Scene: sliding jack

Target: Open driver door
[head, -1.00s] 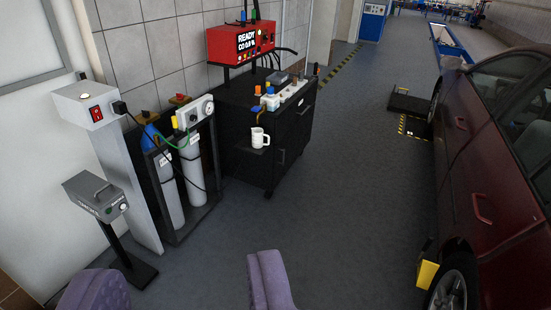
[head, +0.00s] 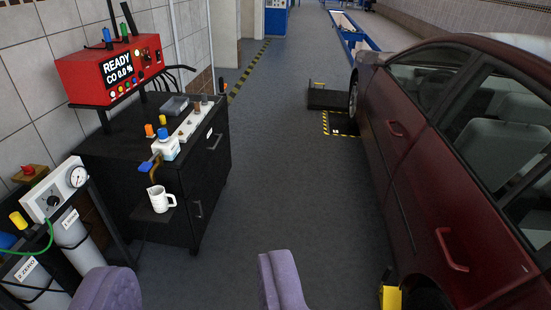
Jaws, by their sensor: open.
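A dark red car (head: 430,190) fills the right side of the view, its side toward me. The doors look shut. I cannot tell for certain which one is the driver door. My gripper (head: 187,268) shows at the bottom as two purple fingers held wide apart, with nothing but floor between them. It is left of the car and apart from both handles.
A black cabinet (head: 213,165) with a red analyser (head: 114,72) and a white mug (head: 160,199) stands at left. Gas cylinders (head: 70,232) are at lower left. A yellow chock (head: 390,297) sits by the near wheel. Bare floor (head: 275,150) lies between cabinet and car.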

